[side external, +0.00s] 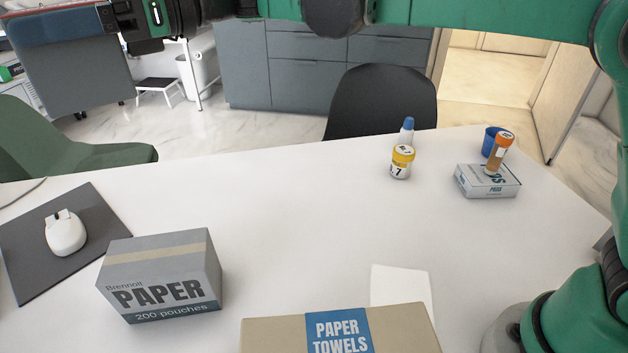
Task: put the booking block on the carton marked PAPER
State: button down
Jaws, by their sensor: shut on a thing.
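The carton marked PAPER (160,278) is a grey box with a tan tape strip, standing on the white table at the left front. Its top is bare. My gripper (128,28) is black and only partly in view at the top left edge, high above and behind the carton in the picture. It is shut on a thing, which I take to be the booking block. The fingertips are not clear.
A white mouse (65,232) lies on a dark mat (28,262) left of the carton. A PAPER TOWELS box (275,335) is at the front, with a white sheet (400,285) behind it. The table's middle is clear.

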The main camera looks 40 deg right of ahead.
jog(key=shift+s+a+r+g, duration=0.2)
jog(key=shift+s+a+g, duration=0.1)
jog(key=shift+s+a, duration=0.2)
jog(key=shift+a+f, duration=0.2)
jog(key=shift+f, duration=0.15)
notch_tip(320, 180, down, 19)
jog(key=shift+f, duration=0.1)
jog(key=shift+c, duration=1.8)
grip_release()
